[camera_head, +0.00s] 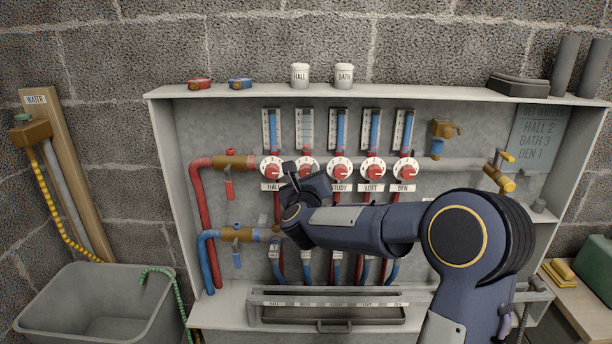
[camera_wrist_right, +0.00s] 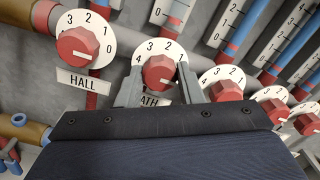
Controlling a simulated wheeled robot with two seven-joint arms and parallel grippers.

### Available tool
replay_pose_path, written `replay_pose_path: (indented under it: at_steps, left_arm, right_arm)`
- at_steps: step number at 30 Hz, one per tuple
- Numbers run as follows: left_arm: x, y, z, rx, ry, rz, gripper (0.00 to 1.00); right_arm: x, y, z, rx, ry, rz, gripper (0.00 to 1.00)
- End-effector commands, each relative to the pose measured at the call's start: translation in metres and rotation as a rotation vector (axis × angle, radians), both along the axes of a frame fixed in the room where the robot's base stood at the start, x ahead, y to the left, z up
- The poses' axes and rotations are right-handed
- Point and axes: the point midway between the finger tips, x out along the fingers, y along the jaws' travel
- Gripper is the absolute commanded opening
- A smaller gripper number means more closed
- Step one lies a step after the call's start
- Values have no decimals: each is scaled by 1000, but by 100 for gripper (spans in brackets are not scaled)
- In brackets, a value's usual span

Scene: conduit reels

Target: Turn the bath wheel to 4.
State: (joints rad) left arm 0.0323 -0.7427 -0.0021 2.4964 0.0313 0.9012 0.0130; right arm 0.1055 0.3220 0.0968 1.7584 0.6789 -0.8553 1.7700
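The bath wheel (camera_head: 307,165) is a white numbered dial with a red knob, second from the left in the row. It is partly hidden by my right gripper (camera_head: 296,170) in the head view. In the right wrist view the bath wheel (camera_wrist_right: 162,52) shows 4 at its left, 3 at upper left and 2 near the top. My right gripper (camera_wrist_right: 160,80) has one finger on each side of its red knob. I cannot tell whether the fingers press on it. The BATH label (camera_wrist_right: 155,101) is partly covered. My left gripper is not in view.
The hall wheel (camera_wrist_right: 85,40) is close on the left, the study wheel (camera_head: 340,168) close on the right. Loft (camera_head: 372,168) and den (camera_head: 405,168) wheels follow. Gauges (camera_head: 339,128) stand above. A sign (camera_head: 540,137) reads HALL 2, BATH 3, DEN 1. A lower rail (camera_head: 330,298) runs below.

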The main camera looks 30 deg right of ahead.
Motion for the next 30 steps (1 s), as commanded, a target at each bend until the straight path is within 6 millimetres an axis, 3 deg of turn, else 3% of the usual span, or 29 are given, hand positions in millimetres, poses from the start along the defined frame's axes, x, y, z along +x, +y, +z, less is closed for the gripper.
replay_pose_path:
  at_steps: [1, 5, 17, 30]
  left_arm:
    - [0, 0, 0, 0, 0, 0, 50]
    - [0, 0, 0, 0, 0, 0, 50]
    - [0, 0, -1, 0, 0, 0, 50]
    - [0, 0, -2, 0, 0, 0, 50]
  right_arm:
    - [0, 0, 0, 0, 0, 0, 26]
    - [0, 0, 0, 0, 0, 0, 9]
    - [0, 0, 0, -67, 40, 1, 9]
    - [0, 1, 0, -377, 232, 3, 9]
